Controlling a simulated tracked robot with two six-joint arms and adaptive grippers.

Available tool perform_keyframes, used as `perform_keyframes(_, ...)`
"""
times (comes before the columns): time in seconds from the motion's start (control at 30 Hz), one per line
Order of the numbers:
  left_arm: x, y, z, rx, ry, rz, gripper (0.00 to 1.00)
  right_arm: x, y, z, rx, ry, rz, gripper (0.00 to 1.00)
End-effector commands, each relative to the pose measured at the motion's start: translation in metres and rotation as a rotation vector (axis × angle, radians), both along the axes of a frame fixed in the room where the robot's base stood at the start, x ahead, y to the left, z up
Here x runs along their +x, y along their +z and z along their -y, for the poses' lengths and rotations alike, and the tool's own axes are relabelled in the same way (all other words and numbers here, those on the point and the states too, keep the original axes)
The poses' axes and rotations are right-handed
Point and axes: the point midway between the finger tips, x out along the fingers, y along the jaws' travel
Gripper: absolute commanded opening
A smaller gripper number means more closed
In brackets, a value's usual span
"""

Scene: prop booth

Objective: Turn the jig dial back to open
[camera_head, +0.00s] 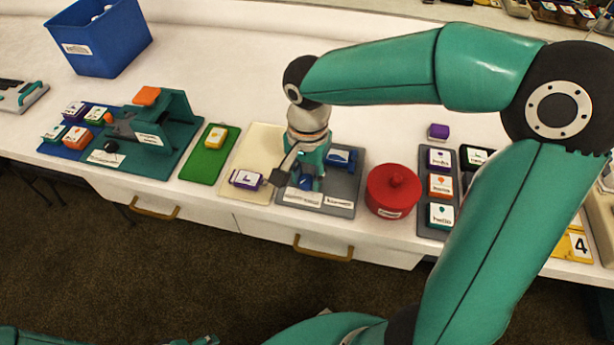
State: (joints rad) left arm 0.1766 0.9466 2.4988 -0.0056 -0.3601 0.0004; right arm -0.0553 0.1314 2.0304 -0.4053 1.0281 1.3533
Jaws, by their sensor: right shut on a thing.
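The jig is a grey plate (342,194) with white labels along its front edge, lying on the white table near the middle. A blue block (341,158) stands at its back right. My right gripper (303,183) points down over the left part of the plate and is shut on a blue part there, which looks like the dial (306,184). The gripper's fingers hide most of the dial, so I cannot tell its setting.
A cream mat (258,146) with a purple-edged block (246,180) is just left of the jig. A red round lidded pot (393,188) is close on the right. A green mat (203,165) and a teal fixture (176,128) stand further left.

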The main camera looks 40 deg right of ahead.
Motion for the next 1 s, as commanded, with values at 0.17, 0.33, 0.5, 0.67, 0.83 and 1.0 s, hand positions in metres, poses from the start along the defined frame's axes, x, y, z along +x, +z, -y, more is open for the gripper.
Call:
perform_keyframes(0.17, 0.0001, -0.0048, 0.0, 0.0, 0.0, 0.0, 0.69, 0.0018, 0.0004, 0.0002, 0.0, -0.107, 0.008, 0.0)
perform_keyframes(0.33, 0.0, -0.0065, 0.0, 0.0, 0.0, 0.0, 0.69, 0.0017, 0.0009, 0.0002, 0.0, -0.171, 0.008, 0.0)
perform_keyframes(0.5, 0.0, -0.007, 0.0, 0.0, 0.0, 0.0, 0.69, 0.0017, 0.0014, 0.0002, 0.0, -0.199, 0.009, 0.0)
perform_keyframes(0.67, 0.0, -0.007, 0.0, 0.0, 0.0, 0.0, 0.69, 0.0018, 0.0016, 0.0003, 0.0, -0.205, 0.009, 0.0)
perform_keyframes(0.83, 0.0, -0.007, 0.0, 0.0, 0.0, 0.0, 0.69, 0.0019, 0.0017, 0.0004, 0.0, -0.204, 0.009, 0.0)
perform_keyframes(1.0, 0.0, -0.0069, 0.0, 0.0, 0.0, 0.0, 0.69, 0.0017, 0.0016, 0.0003, 0.0, -0.204, 0.008, 0.49)
